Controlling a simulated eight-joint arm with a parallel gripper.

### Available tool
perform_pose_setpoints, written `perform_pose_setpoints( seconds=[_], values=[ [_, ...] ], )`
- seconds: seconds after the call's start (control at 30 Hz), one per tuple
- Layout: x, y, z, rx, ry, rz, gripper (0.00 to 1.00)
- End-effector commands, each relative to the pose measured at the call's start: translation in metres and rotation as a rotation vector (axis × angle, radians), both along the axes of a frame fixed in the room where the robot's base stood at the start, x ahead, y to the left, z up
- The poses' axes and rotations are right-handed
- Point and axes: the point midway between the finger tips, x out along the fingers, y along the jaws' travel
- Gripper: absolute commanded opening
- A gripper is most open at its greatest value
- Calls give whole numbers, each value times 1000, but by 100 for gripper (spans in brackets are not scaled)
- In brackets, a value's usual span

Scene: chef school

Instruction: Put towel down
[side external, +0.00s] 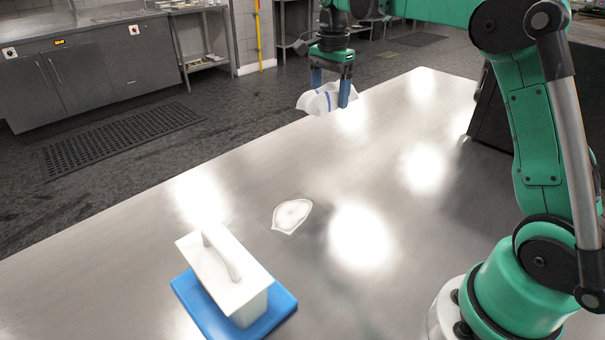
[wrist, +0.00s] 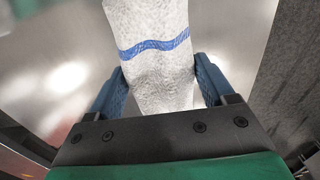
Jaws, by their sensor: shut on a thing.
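The towel (side external: 319,99) is white with a blue stripe. It is bunched between the blue fingers of my gripper (side external: 333,88) near the far edge of the steel table in the side external view. In the wrist view the towel (wrist: 158,60) runs up between the two fingers of my gripper (wrist: 165,85), which are shut on it. The towel's lower part is close to the tabletop edge; I cannot tell whether it touches the table.
The steel table (side external: 150,250) is mostly clear. A white shield-shaped mark or piece (side external: 291,215) lies mid-table. A dark object (side external: 490,115) stands at the right.

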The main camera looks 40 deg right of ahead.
Motion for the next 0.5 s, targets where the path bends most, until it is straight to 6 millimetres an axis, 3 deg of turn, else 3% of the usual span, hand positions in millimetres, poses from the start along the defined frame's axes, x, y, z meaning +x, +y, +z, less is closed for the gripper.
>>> perform_pose_setpoints(
  seconds=[0.1, 0.27, 0.37, 0.5],
  values=[
    [-1, -22, 19, 0, 0, -5, 9],
    [-3, -35, 30, 0, 0, -2, 9],
    [-3, -37, 22, 0, 0, 0, 9],
    [-4, -37, -7, 0, 0, 0, 9]
  ],
)
